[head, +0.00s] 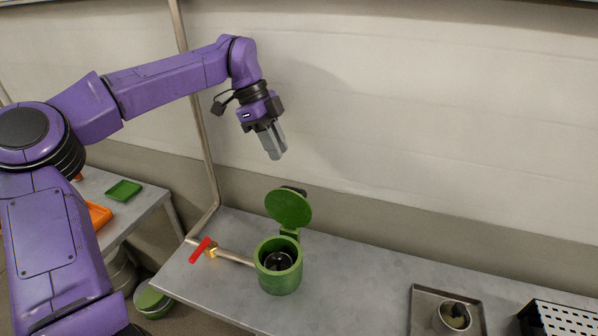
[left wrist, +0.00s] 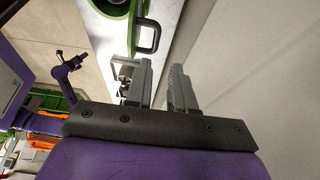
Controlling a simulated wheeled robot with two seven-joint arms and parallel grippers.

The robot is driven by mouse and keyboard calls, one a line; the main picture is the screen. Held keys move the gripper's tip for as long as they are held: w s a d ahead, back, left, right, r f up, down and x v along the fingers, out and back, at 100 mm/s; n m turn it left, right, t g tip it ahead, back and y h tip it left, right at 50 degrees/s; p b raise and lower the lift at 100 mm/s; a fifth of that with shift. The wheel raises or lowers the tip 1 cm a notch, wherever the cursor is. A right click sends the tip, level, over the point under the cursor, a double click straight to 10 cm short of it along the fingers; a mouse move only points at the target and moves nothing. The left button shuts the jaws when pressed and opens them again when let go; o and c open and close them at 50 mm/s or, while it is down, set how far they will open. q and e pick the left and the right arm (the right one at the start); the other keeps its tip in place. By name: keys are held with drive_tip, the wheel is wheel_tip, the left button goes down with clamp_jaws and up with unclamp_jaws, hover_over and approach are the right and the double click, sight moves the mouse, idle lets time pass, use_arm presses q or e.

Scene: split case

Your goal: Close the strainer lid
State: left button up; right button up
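The green strainer (head: 279,277) stands on the grey bench with its round mouth open and a dark inside showing. Its round green lid (head: 288,208) stands raised on the hinge behind the mouth. A dark handle (head: 294,190) shows at the lid's top edge; a black loop handle (left wrist: 148,37) shows in the left wrist view near the green parts. My left gripper (head: 277,155) points down, above and behind the raised lid, apart from it. In the left wrist view its two grey fingers (left wrist: 163,68) are apart with nothing between them. My right gripper is not in view.
A pipe with a red valve handle (head: 202,249) joins the strainer from the left. A metal tray (head: 419,312) with a small round pot (head: 451,319) and a black perforated rack (head: 559,320) are at right. The wall is close behind the bench.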

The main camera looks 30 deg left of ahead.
sight(291, 203)
use_arm(q)
drive_tip(key=f, duration=0.1)
drive_tip(key=s+d+f, duration=0.1)
drive_tip(key=f, duration=0.1)
drive_tip(key=shift+s+d, duration=0.1)
drive_tip(key=shift+d, duration=0.1)
drive_tip(key=x, duration=0.2)
drive_tip(key=w+p+x, duration=0.1)
drive_tip(key=x, duration=0.2)
drive_tip(key=shift+f, duration=0.3)
drive_tip(key=shift+s, duration=0.2)
drive_tip(key=shift+w, duration=0.1)
clamp_jaws()
idle(0.4)
